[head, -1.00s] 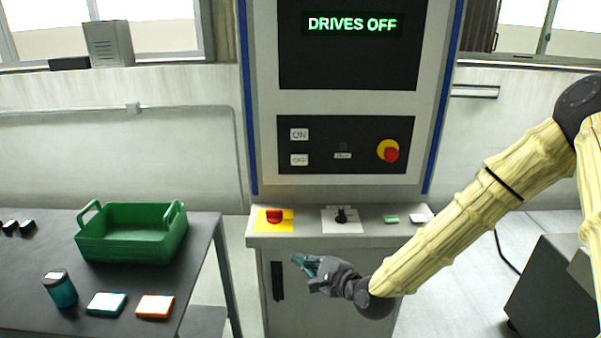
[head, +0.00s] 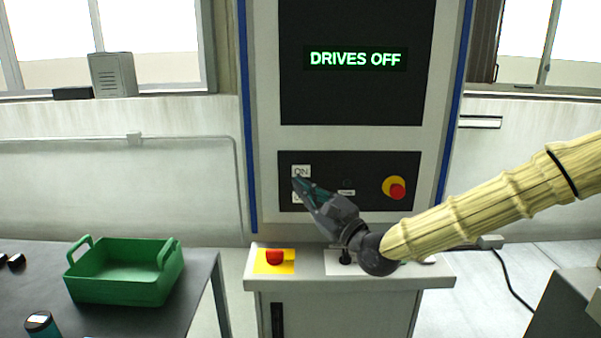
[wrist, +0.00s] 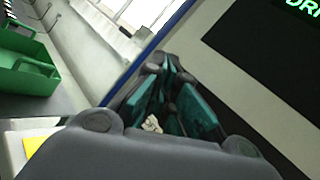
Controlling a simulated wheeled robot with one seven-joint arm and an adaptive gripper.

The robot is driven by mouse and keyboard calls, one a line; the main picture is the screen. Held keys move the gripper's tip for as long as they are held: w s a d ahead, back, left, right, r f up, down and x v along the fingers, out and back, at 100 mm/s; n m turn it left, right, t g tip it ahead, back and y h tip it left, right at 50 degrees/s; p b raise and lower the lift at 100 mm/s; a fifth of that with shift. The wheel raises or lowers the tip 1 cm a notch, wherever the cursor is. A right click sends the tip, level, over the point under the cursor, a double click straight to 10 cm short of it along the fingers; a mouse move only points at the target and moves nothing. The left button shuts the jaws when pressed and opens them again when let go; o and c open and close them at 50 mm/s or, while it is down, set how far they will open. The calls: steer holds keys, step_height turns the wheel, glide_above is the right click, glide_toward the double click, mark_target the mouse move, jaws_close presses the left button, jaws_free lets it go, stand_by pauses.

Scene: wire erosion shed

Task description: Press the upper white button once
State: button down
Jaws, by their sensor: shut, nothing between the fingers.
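The upper white button (head: 301,171), marked ON, is on the left of the dark control panel (head: 365,168). The lower white button (head: 297,198) is below it and partly hidden by my gripper. My gripper (head: 297,181) is shut and empty, with its tips in front of the panel, just below the upper button in the head view. I cannot tell whether the tips touch the panel. In the wrist view, my gripper's fingers (wrist: 168,65) are closed together, and a small part of a white button (wrist: 152,124) shows between them. The screen reads DRIVES OFF (head: 355,59).
A red knob on a yellow base (head: 396,190) is at the panel's right. A red button on a yellow plate (head: 274,258) and a black switch (head: 345,257) are on the ledge below. A green crate (head: 125,285) stands on the dark table at left.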

mark_target(301, 171)
steer(key=shift+w, duration=0.15)
steer(key=w, duration=0.8)
steer(key=shift+w, duration=0.25)
steer(key=shift+w, duration=0.2)
stand_by(1.3)
steer(key=shift+w, duration=0.25)
steer(key=shift+w, duration=0.35)
stand_by(0.9)
steer(key=shift+s, duration=0.8)
steer(key=shift+a, duration=0.1)
